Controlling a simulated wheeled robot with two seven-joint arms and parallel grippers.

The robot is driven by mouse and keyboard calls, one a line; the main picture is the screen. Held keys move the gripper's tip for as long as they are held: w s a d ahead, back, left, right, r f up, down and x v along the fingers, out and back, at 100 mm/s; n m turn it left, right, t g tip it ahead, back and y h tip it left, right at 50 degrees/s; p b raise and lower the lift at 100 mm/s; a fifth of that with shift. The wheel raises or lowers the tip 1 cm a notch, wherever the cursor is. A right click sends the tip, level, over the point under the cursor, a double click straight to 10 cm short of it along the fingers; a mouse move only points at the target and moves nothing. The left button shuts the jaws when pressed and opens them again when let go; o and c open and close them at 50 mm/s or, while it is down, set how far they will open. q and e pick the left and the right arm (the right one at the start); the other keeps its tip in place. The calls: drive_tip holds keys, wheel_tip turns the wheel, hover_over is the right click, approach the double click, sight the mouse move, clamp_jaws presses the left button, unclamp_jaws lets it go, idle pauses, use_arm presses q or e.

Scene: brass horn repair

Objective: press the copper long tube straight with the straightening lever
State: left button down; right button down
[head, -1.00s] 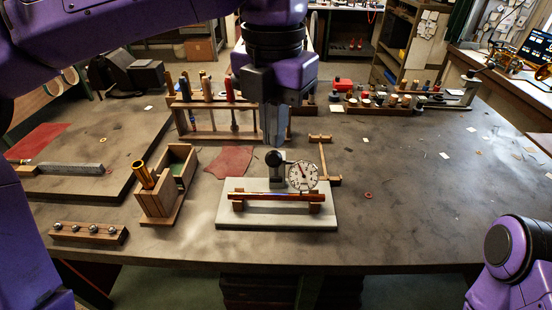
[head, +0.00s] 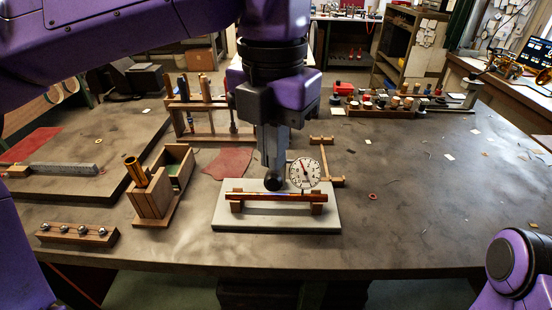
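The copper long tube (head: 290,196) lies across two wooden supports on a pale base plate (head: 225,222) at the middle of the bench. A round dial gauge (head: 304,173) stands just behind it. The black ball knob of the straightening lever (head: 273,180) is low, right behind and above the tube. My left gripper (head: 271,164) points straight down with its fingers together, their tips on or just above the knob. I see nothing between the fingers. Most of the lever is hidden behind the gripper and knob. My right gripper is out of view.
A wooden box with a brass tube (head: 136,170) stands left of the plate, near a red cloth (head: 228,162). A tool rack (head: 205,112) is behind. A wooden ball holder (head: 77,234) lies at front left. The bench right of the plate is mostly clear.

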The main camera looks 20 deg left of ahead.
sight(273, 178)
use_arm(q)
drive_tip(key=shift+s+d+f, duration=0.1)
drive_tip(key=shift+s+f, duration=0.05)
drive_tip(key=shift+f, duration=0.45)
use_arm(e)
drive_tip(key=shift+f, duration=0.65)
